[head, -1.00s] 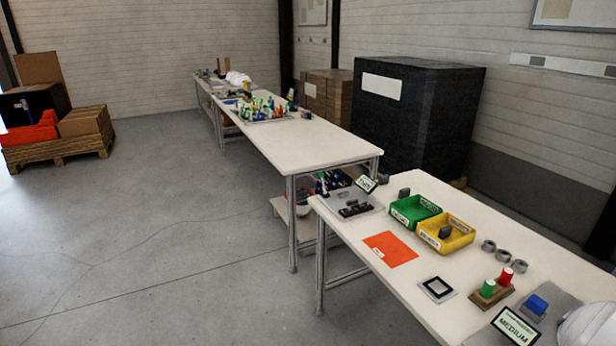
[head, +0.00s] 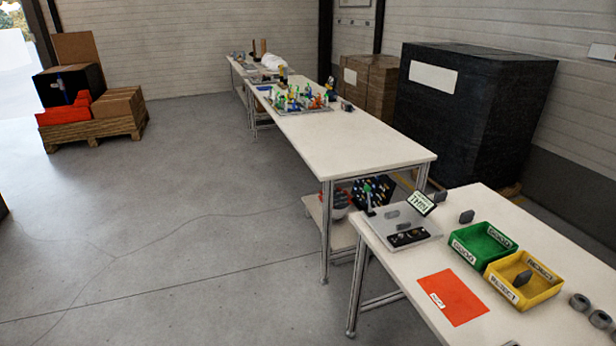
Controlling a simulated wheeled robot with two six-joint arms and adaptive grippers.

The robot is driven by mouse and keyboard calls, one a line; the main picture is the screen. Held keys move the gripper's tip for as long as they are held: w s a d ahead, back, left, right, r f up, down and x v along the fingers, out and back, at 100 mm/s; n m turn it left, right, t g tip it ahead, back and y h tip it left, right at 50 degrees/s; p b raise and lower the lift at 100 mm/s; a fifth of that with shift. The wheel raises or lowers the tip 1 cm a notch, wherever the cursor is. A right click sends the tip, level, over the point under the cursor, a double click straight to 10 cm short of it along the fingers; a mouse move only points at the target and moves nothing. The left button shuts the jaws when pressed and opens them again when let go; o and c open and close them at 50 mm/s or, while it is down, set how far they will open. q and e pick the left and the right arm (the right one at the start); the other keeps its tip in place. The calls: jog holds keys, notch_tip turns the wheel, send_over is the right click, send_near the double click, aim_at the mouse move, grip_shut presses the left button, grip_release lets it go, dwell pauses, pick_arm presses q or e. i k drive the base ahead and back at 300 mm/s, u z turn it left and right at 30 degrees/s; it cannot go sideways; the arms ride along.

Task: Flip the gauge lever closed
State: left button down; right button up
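A light grey gauge plate (head: 425,222) lies at the far left corner of the near table. A dark strip with small round parts (head: 408,238) and a grey block sit on it. A small tilted sign (head: 420,203) stands at the back of the plate. Neither of my grippers is in view.
The near white table (head: 400,285) also holds a green bin (head: 482,247), a yellow bin (head: 522,281) with a dark part inside, an orange sheet (head: 452,297) and grey rings (head: 579,302). A longer table (head: 340,140) stands behind.

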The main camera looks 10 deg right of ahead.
aim_at(367, 189)
jog(key=z, duration=0.15)
jog(key=i, duration=0.95)
jog(key=z, duration=0.95)
jog(key=i, duration=0.4)
jog(key=z, duration=0.35)
